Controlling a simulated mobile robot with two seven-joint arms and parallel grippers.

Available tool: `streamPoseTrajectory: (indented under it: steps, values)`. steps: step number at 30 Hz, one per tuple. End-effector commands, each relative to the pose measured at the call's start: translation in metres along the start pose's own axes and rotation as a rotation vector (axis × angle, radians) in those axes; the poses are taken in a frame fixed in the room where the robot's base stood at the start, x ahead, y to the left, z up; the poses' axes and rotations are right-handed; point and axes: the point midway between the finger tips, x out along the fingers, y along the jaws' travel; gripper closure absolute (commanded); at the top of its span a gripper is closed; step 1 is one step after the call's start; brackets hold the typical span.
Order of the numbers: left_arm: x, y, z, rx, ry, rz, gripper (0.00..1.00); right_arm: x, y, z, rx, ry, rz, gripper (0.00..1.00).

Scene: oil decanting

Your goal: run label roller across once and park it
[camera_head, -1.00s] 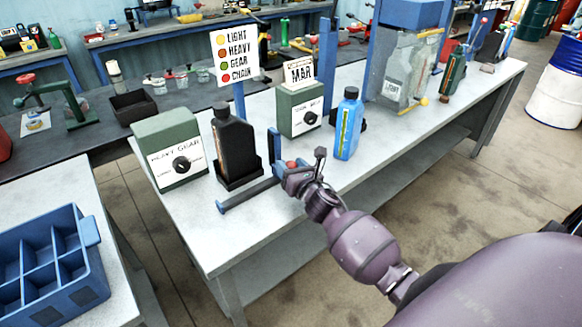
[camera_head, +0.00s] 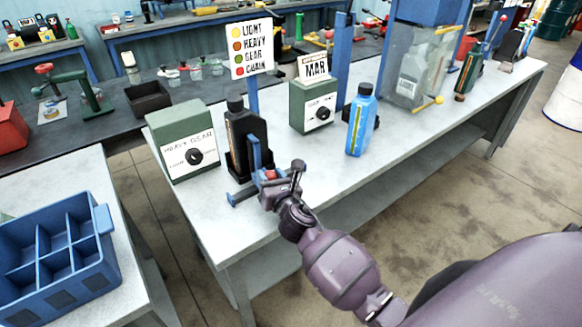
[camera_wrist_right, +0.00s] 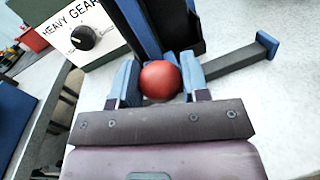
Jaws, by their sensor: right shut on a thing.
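The label roller is a blue upright (camera_head: 254,154) with a red knob (camera_head: 270,175), on a low rail with a blue end (camera_head: 232,200). It stands in front of the black bottle (camera_head: 236,118), which is upright in a black cradle. My right gripper (camera_head: 271,182) is shut on the red knob. In the right wrist view the knob (camera_wrist_right: 160,80) sits between the blue fingertips, with the upright (camera_wrist_right: 135,25) just beyond and the rail's other end (camera_wrist_right: 268,44) to the right. The black bottle's lower part is partly hidden by the roller. My left gripper is not in view.
A green HEAVY GEAR box (camera_head: 182,140) stands left of the bottle, and a green MAR box (camera_head: 313,103) behind right. A blue bottle (camera_head: 360,125) stands to the right on the white bench (camera_head: 330,180). A blue divided crate (camera_head: 55,255) is at lower left.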

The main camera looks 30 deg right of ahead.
Motion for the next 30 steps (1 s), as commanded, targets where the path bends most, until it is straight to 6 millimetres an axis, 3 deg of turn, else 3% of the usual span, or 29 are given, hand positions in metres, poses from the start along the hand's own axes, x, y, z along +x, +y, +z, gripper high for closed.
streamPoseTrajectory:
  steps: [3,9,25,26,30]
  values:
    - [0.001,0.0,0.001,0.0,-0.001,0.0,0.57,-0.006,0.028,-0.006,0.002,0.001,0.003,1.0]
    - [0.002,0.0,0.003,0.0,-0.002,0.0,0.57,-0.012,0.059,-0.013,0.002,0.002,0.003,1.0]
    - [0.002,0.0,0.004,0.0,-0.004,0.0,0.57,-0.015,0.073,-0.016,0.002,0.003,0.005,1.0]
    - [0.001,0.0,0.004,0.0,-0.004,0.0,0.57,-0.015,0.073,-0.016,0.002,0.003,0.006,0.54]
    - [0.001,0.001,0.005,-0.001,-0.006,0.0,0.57,-0.015,0.072,-0.015,0.002,0.003,0.004,0.33]
